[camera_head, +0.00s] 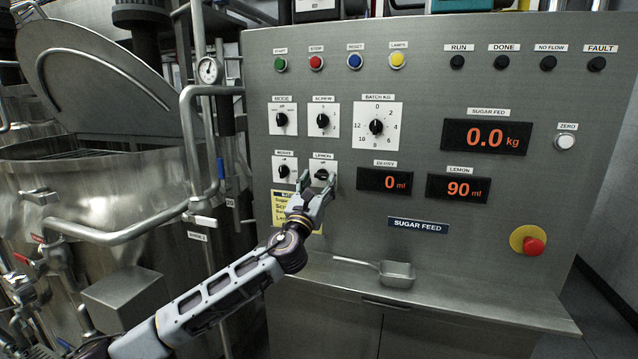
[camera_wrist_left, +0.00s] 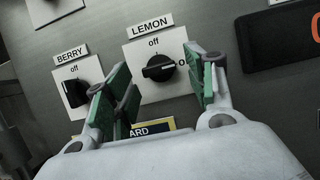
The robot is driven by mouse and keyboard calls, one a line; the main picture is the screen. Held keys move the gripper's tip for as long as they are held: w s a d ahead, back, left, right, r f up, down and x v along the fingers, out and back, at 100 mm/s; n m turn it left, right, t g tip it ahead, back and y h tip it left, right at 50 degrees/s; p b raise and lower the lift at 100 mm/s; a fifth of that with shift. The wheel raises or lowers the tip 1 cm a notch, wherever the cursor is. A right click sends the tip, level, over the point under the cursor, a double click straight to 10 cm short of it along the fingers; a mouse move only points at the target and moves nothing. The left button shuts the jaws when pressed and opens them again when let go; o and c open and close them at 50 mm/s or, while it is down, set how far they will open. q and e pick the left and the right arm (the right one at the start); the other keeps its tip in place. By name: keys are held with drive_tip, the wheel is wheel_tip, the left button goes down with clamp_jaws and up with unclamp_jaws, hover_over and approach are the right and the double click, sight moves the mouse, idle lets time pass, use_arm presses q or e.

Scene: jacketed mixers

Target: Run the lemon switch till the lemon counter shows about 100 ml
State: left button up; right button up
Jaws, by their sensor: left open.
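The lemon switch (camera_head: 322,174) is a black knob on a white plate on the grey panel. In the left wrist view the lemon switch (camera_wrist_left: 159,68) lies sideways, in line with the partly hidden "O" mark at its right; "off" is above it. My left gripper (camera_head: 318,185) is in front of the lemon switch. In the left wrist view my left gripper (camera_wrist_left: 158,72) has its green-padded fingers apart on either side of the knob; contact is not visible. The lemon counter (camera_head: 458,188) reads 90 ml in orange. My right gripper is not in view.
The berry switch (camera_head: 284,171) sits just left of the lemon switch. The berry counter (camera_head: 385,181) reads 0 ml and the sugar display (camera_head: 486,137) 0.0 kg. A metal scoop (camera_head: 395,274) lies on the ledge below. A red stop button (camera_head: 533,245) is at the right.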

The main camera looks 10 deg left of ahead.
use_arm(q)
drive_tip(key=shift+w+r, duration=0.1)
drive_tip(key=shift+w, duration=0.1)
drive_tip(key=c, duration=1)
